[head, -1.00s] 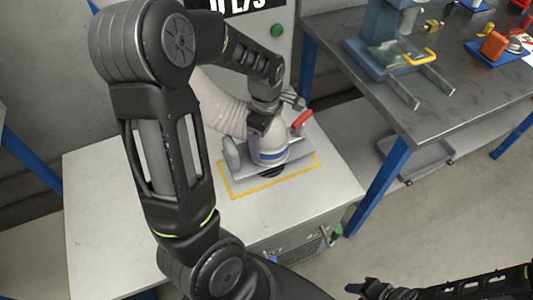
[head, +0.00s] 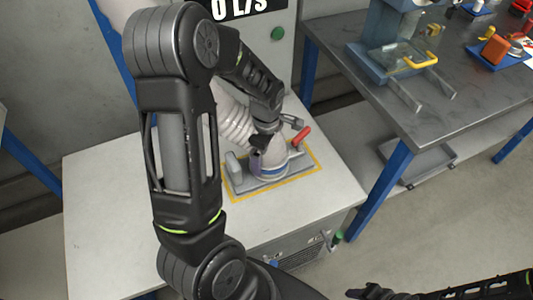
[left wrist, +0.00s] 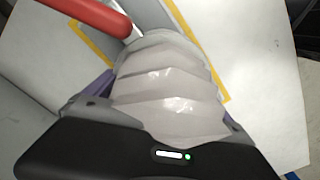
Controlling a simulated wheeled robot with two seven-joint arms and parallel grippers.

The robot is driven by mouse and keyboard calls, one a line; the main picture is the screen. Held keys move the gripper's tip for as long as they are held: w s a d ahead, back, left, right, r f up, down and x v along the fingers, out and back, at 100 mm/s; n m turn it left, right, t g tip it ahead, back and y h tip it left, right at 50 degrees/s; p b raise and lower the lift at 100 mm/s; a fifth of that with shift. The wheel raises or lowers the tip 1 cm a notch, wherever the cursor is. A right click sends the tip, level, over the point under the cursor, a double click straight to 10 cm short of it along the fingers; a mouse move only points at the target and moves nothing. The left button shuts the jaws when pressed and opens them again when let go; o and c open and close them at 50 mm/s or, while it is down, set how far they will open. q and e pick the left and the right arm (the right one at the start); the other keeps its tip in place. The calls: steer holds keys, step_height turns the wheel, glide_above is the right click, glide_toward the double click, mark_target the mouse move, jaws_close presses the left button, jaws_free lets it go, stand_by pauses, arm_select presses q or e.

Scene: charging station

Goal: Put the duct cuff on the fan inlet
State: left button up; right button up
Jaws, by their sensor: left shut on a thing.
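The duct cuff (head: 271,163) is a pale cone-shaped collar with a blue band, at the end of a white ribbed hose (head: 232,118). My left gripper (head: 263,144) is shut on the cuff. The cuff stands nearly upright over the grey fan inlet plate (head: 298,176). The inlet opening is hidden beneath it, and I cannot tell whether the cuff is fully seated. In the left wrist view the ribbed hose (left wrist: 170,88) fills the middle, with a red-handled lever (left wrist: 88,12) close by. My right gripper (head: 366,292) is low at the bottom edge, its jaw state unclear.
The red lever (head: 302,135) stands at the plate's back right, and a grey upright tab (head: 233,162) at its left. A yellow outline (head: 237,200) surrounds the plate on the white cabinet top (head: 110,210). A metal workbench (head: 440,110) stands to the right.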

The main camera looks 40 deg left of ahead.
arm_select(q)
steer(key=shift+f, duration=0.15)
steer(key=o, duration=1.3)
steer(key=shift+o, duration=0.2)
steer(key=shift+r, duration=0.3)
step_height(320, 180, up, 12)
steer(key=p, duration=0.1)
steer(key=shift+f, duration=0.1)
